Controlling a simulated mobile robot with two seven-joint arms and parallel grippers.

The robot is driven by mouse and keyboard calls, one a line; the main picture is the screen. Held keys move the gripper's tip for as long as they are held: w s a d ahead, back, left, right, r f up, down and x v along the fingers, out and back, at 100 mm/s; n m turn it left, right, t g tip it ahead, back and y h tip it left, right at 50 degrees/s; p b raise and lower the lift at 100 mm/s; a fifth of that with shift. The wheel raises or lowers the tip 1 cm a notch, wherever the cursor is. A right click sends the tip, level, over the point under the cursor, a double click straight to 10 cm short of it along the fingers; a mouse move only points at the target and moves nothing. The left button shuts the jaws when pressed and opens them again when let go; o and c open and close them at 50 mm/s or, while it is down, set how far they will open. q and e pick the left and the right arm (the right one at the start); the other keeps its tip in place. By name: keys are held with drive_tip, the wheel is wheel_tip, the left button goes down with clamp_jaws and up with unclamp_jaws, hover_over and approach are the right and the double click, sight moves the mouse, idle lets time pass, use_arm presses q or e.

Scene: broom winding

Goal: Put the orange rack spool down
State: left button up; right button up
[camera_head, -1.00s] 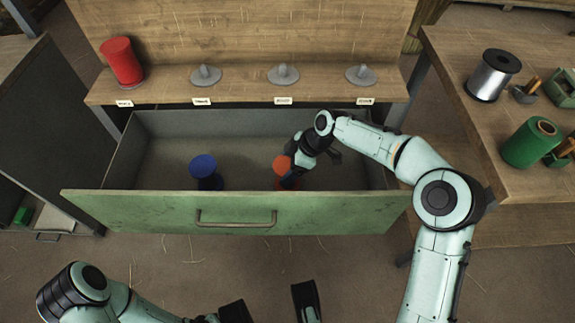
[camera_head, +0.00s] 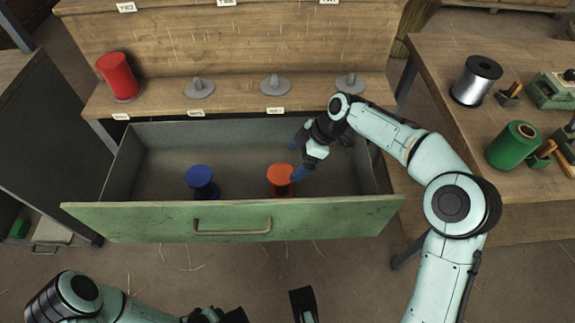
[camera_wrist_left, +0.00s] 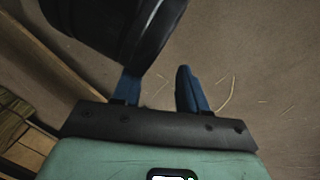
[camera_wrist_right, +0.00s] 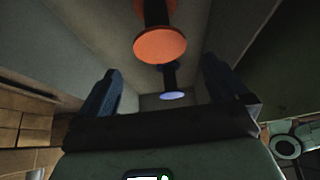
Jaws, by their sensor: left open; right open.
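The orange spool (camera_head: 281,173) stands upright in the open drawer, right of the middle. My right gripper (camera_head: 297,160) is inside the drawer, just right of the spool, with blue fingers apart and nothing between them. In the right wrist view, the orange spool (camera_wrist_right: 160,45) shows beyond the open fingers (camera_wrist_right: 165,85), clear of both. My left gripper is open and empty in the left wrist view (camera_wrist_left: 160,82), above the floor. In the head view only part of it shows at the bottom edge.
A blue spool (camera_head: 202,181) stands in the drawer (camera_head: 232,222), left of the orange one. A red spool (camera_head: 119,76) sits on the shelf (camera_head: 235,99), beside several empty grey holders. The right-hand bench (camera_head: 440,80) carries silver (camera_head: 475,80) and green (camera_head: 513,145) spools.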

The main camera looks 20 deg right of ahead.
use_arm(q)
drive_tip(key=shift+w+d+r+t+p, duration=0.15)
drive_tip(key=shift+w+r+t+p, duration=0.15)
drive_tip(key=shift+w+r, duration=0.55)
use_arm(e)
drive_tip(key=shift+v, duration=1.6)
